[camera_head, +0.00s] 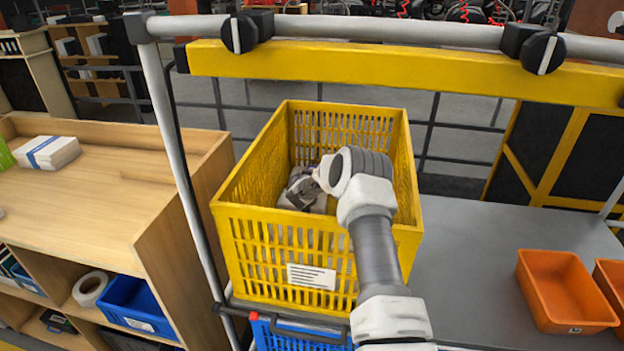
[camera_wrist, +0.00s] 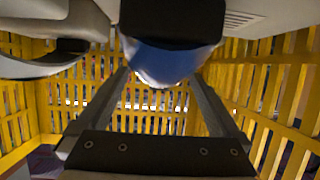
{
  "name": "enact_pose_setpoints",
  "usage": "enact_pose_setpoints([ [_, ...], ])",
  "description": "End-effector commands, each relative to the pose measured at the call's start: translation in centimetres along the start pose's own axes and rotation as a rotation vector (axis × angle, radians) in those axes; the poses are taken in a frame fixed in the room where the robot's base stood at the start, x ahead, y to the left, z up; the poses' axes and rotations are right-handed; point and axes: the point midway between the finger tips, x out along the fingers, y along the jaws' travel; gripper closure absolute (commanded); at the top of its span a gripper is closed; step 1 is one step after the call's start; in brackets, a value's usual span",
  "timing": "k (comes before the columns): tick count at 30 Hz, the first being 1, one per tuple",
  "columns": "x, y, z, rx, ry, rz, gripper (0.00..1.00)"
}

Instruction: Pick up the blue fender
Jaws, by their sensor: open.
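In the wrist view a rounded blue thing with a pale lower edge, which looks like the blue fender (camera_wrist: 165,66), shows at the upper middle. A dark part covers its top. My gripper (camera_wrist: 158,77) is open, with one finger on each side of the blue thing. I cannot tell whether the fingers touch it. In the head view my arm reaches into the yellow crate (camera_head: 255,235). A grey shape inside, probably my gripper (camera_head: 302,190), is partly hidden by the crate and wrist. The fender cannot be made out there.
The crate's slatted walls (camera_wrist: 290,90) surround my gripper closely. A blue crate (camera_head: 290,335) is below. Orange bins (camera_head: 565,290) stand on the grey surface at right. A wooden shelf (camera_head: 90,190) is at left.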

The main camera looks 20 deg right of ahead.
Motion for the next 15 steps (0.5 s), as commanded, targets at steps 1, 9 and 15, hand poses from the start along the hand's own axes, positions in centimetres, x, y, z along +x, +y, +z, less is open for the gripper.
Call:
enact_pose_setpoints([
  [1, 0.43, 0.00, 0.06, 0.002, -0.001, 0.000, 0.00],
  [9, 1.16, 0.01, 0.05, 0.001, 0.000, 0.000, 0.00],
  [15, 1.14, 0.01, 0.05, 0.001, -0.001, 0.000, 0.11],
])
